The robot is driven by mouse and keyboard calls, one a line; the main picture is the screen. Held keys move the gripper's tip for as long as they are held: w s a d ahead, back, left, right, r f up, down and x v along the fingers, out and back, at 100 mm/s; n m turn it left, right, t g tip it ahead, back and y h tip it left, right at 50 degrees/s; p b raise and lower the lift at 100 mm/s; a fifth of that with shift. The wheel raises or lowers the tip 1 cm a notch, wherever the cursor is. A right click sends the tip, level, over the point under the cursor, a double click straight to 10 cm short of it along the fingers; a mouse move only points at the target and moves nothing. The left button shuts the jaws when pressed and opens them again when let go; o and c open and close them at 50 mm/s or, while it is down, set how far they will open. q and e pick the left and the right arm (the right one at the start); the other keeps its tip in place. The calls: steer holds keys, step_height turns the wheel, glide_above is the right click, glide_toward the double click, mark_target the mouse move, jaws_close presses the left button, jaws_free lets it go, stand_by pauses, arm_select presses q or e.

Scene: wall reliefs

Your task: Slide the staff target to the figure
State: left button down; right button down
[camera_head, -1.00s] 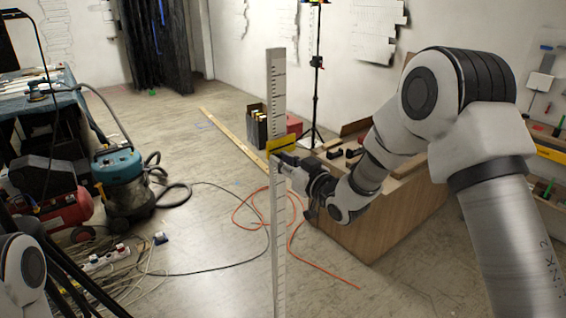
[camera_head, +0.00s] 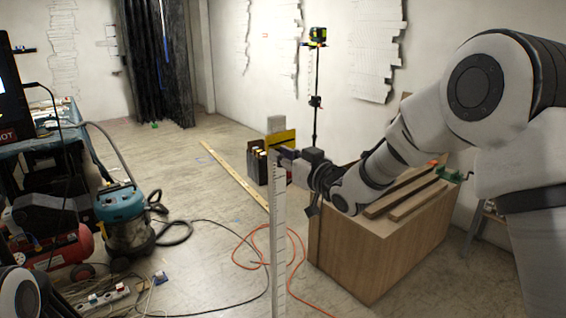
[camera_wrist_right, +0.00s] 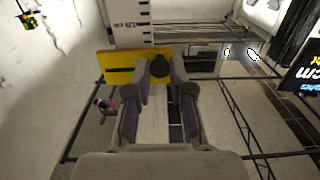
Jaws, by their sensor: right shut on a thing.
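The tall white staff (camera_head: 279,235) with dark graduation marks stands upright in the middle of the head view. The yellow staff target (camera_head: 282,138) sits on it just below its top end. My right gripper (camera_head: 287,154) comes from the right and is shut on the target at the staff. In the right wrist view the yellow target (camera_wrist_right: 118,67) shows at the fingertips (camera_wrist_right: 160,68), and a numbered part of the staff (camera_wrist_right: 133,25) shows beyond. The figures are too small to read in the head view. My left gripper is out of view.
A wooden chest (camera_head: 365,250) with planks on top stands under my right arm. A laser on a tripod (camera_head: 316,100) stands behind. A teal vacuum (camera_head: 123,215), red compressor (camera_head: 60,250) and cables crowd the left. An orange hose (camera_head: 245,250) lies by the staff.

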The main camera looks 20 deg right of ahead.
steer(key=c, duration=1)
jaws_free()
steer(key=shift+c, duration=0.2)
steer(key=v, duration=1.2)
steer(key=shift+w+a, duration=0.1)
